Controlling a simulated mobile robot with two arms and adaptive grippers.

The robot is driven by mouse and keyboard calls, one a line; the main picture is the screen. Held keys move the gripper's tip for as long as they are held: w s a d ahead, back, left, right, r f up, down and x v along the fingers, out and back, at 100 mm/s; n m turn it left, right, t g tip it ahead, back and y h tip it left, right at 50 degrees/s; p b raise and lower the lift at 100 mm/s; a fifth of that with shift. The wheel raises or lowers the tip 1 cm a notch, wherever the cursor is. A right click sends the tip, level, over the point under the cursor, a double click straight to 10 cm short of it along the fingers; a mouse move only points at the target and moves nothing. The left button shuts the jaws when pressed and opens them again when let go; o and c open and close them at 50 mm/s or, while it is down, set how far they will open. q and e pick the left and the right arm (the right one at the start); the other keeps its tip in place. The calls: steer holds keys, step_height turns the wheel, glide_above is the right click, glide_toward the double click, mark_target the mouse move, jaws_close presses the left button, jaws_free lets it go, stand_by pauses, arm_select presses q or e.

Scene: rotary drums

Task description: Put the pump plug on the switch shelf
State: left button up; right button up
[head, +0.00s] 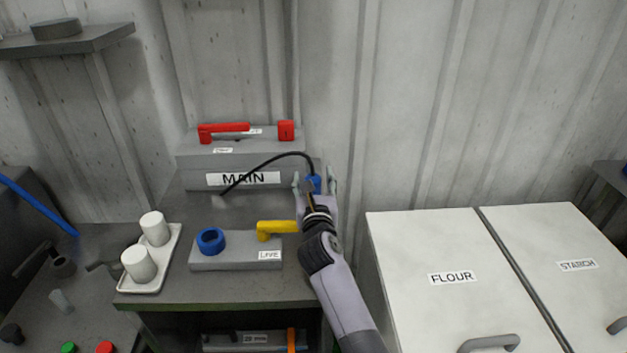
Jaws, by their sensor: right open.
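A blue plug (313,184) with a black cable (265,165) shows at the right end of the grey bench, beside the box marked MAIN (190,180). The cable arcs up from the bench top to it. My right gripper (315,179) is open, with one finger on each side of the blue plug; I cannot tell whether they touch it. The grey bench top (180,296) carries the MAIN box and a LIVE box (225,264). No label reading "switch shelf" is visible. My left gripper is not in view.
The LIVE box has a blue ring (210,240) and a yellow handle (275,229). A white tray (153,288) holds two white cups. The MAIN box has a red handle (228,127). White FLOUR (430,235) and STARCH (540,225) bins stand right. A wall shelf (90,40) is upper left.

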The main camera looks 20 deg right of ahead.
steer(key=shift+s+a+r, duration=0.1)
steer(key=shift+s, duration=0.05)
steer(key=v, duration=1)
steer(key=shift+s+b, duration=0.35)
steer(key=shift+b, duration=0.05)
steer(key=shift+s+a+r, duration=0.1)
steer(key=shift+s+a, duration=0.1)
steer(key=shift+s, duration=0.3)
